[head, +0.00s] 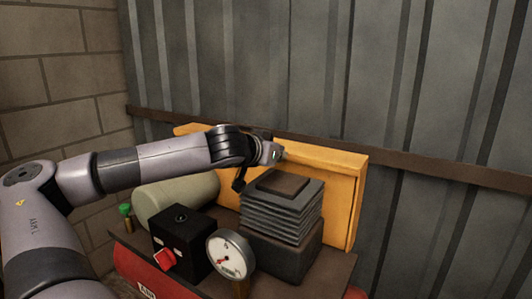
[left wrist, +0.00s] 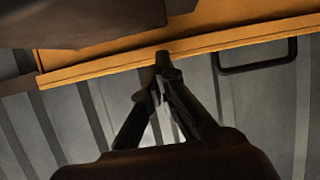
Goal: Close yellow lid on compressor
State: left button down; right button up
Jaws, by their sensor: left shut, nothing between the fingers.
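The yellow lid (head: 343,192) stands open and upright behind the compressor (head: 280,225), close to the metal wall. In the left wrist view, the lid (left wrist: 230,38) crosses the top, with a dark handle (left wrist: 258,67) at its right. My left arm reaches over the compressor from the left to the lid's upper edge. My left gripper (left wrist: 163,75) is shut and empty, its fingertips at the lid's edge in the wrist view; I cannot tell whether they touch it. In the head view the wrist and arm partly cover the lid, and the fingertips are not clear. My right gripper is not in view.
On the compressor's dark top are a beige tank (head: 175,197), a black box with a red knob (head: 182,243), a pressure gauge (head: 231,254) and a ribbed block (head: 282,210). A corrugated wall (head: 440,80) with a rail (head: 440,170) rises close behind the lid.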

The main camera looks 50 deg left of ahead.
pick_arm(q)
jog(key=v, duration=0.8)
jog(key=shift+s+r, duration=0.15)
jog(key=shift+s+d, duration=0.15)
jog(key=shift+s, duration=0.1)
